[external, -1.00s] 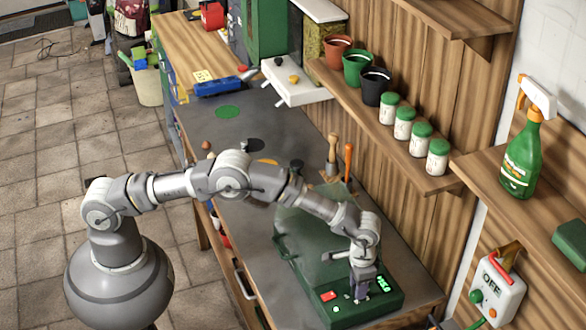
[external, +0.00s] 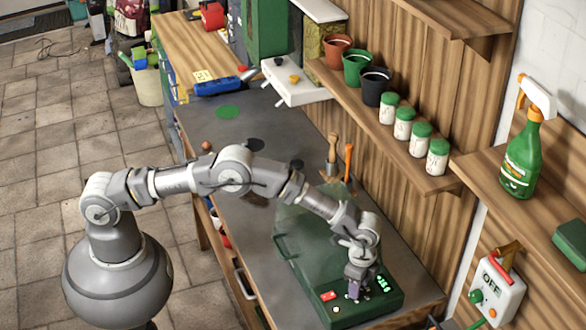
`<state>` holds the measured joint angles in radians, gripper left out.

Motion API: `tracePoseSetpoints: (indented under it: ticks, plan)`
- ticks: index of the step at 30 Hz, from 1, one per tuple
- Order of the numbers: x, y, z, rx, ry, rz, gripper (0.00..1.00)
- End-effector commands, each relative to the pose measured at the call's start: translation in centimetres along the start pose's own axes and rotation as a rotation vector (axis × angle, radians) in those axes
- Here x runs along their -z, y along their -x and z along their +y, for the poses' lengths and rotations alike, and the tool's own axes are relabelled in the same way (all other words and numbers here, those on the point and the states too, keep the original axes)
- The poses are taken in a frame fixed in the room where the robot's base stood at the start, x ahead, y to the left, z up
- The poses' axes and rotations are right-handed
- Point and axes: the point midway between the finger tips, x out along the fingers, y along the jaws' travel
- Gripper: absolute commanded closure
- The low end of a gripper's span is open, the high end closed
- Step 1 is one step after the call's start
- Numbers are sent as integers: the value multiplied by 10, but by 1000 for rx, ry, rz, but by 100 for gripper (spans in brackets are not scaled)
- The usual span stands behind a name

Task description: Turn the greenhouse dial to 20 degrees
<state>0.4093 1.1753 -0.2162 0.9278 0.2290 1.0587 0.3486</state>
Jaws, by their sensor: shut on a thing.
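The greenhouse (external: 290,262) is a clear cover on a dark green base at the near end of the grey workbench. Its front panel carries a red button (external: 328,296), a small pale green light (external: 336,309) and a lit green display (external: 382,283). The display digits are too small to read surely. My gripper (external: 354,296) points down onto the panel between the red button and the display, and is shut on the dial. The dial itself is hidden by my gripper.
A wall shelf (external: 440,186) with pots and several green-lidded jars runs behind the bench. A spray bottle (external: 522,160) stands on the right shelf, above a white switch box (external: 497,285) reading OFF. Wooden-handled tools (external: 333,150) stand by the wall.

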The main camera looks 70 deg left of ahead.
Motion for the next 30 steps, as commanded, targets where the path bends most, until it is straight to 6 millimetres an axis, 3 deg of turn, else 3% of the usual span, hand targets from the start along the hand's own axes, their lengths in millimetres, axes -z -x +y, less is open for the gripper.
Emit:
tracePoseSetpoints:
  ticks: [22, 23, 24, 26, 30]
  plan:
    - [1, 1, -1, 2, -91, 3, 93]
    - [1, 1, -1, 2, -91, 3, 60]
    - [1, 1, -1, 2, -91, 3, 51]
    - [0, 1, -1, 2, -91, 2, 37]
    - [0, 1, -1, 1, -91, 1, 37]
